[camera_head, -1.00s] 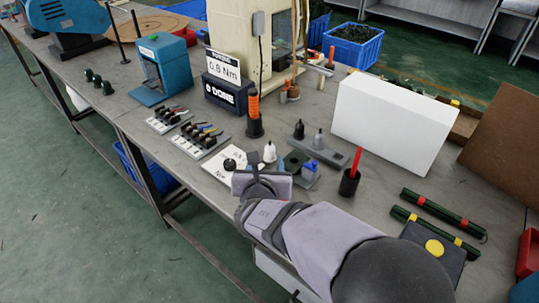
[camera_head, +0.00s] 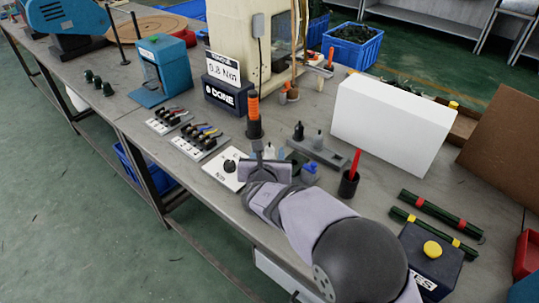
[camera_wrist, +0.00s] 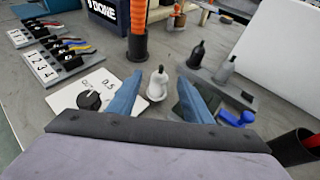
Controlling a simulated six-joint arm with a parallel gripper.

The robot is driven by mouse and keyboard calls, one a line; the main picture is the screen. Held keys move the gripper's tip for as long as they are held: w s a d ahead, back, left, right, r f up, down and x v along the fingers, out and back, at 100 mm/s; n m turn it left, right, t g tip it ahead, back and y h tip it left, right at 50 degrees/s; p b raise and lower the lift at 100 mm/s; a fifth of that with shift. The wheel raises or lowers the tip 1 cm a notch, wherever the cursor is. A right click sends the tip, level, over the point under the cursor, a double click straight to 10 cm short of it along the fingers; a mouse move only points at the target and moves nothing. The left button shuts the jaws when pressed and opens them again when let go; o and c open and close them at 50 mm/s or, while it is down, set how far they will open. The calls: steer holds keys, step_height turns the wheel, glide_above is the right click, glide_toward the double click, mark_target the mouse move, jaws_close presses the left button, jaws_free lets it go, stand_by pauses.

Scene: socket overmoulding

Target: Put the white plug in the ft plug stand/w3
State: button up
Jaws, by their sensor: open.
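The white plug (camera_wrist: 157,86), with a dark tip, stands upright on the table in the wrist view. It also shows in the head view (camera_head: 269,151), partly hidden by my gripper. My gripper (camera_wrist: 160,77) is open, its two blue fingers to the left and right of the plug with a gap on each side. I cannot tell exactly how far the fingertips reach along it. The stand also shows in the head view (camera_head: 331,158). I cannot read a w3 mark.
A white panel with a black knob (camera_wrist: 89,100) lies left of my fingers. A dark green block (camera_wrist: 188,108) and a blue piece (camera_wrist: 237,119) are close on the right. An orange-and-black tool (camera_wrist: 139,30) stands behind. A dark cup (camera_head: 348,184) holds a red stick.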

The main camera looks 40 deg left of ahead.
mark_target(269, 151)
steer(key=shift+f+p+x, duration=0.15)
steer(key=shift+p+x, duration=0.15)
steer(key=shift+x, duration=0.9)
steer(key=shift+f+p+x, duration=0.15)
steer(key=shift+p+x, duration=0.15)
steer(key=shift+x, duration=0.85)
steer(key=shift+s, duration=0.1)
jaws_close()
